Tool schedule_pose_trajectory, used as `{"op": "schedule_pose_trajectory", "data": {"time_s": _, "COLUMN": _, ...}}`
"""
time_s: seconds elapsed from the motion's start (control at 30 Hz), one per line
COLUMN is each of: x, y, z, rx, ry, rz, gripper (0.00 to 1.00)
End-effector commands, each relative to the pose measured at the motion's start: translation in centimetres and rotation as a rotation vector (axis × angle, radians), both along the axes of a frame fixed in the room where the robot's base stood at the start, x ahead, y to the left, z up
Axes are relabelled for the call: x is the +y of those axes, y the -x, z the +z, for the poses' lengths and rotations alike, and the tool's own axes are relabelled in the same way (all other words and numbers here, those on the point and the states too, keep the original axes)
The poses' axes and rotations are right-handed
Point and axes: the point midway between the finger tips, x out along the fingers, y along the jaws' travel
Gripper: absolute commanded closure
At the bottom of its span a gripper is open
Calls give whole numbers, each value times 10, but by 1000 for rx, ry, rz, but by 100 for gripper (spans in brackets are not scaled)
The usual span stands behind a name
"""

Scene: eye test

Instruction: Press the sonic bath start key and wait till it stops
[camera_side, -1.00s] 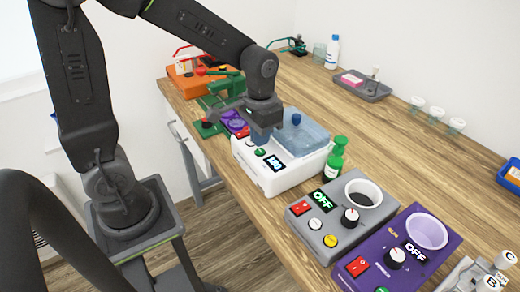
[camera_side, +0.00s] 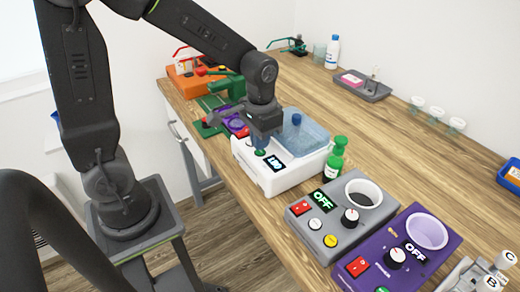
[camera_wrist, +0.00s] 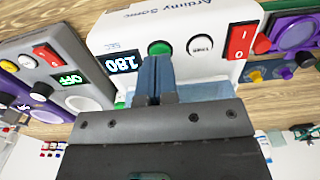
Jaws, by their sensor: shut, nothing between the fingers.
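The sonic bath is a white box (camera_side: 243,160) with a clear blue tank (camera_side: 308,135) on top. In the wrist view its front panel (camera_wrist: 130,35) carries a green key (camera_wrist: 159,47), a white timer key (camera_wrist: 200,45), a red rocker switch (camera_wrist: 240,41) and a lit display (camera_wrist: 122,63) reading 180. My gripper (camera_wrist: 154,60) is shut and empty, its tips close beside the green key. I cannot tell whether they touch it. In the side view my gripper (camera_side: 268,146) is low over the panel, near the green key (camera_side: 259,153).
A green bottle (camera_side: 335,160) stands right beside the bath. In front are a grey device (camera_side: 327,232) and a purple device (camera_side: 385,262), the grey one's display reading OFF. Purple and orange (camera_side: 187,84) equipment stands behind the bath. The bench's middle right is clear.

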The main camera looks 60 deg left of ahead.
Motion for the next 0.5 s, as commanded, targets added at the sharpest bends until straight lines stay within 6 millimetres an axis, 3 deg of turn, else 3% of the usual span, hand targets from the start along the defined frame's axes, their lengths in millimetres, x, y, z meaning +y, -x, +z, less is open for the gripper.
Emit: {"op": "schedule_pose_trajectory", "data": {"time_s": 0.5, "x": 0, "y": 0, "z": -8, "rx": 1, "ry": 0, "rz": 0, "gripper": 100}}
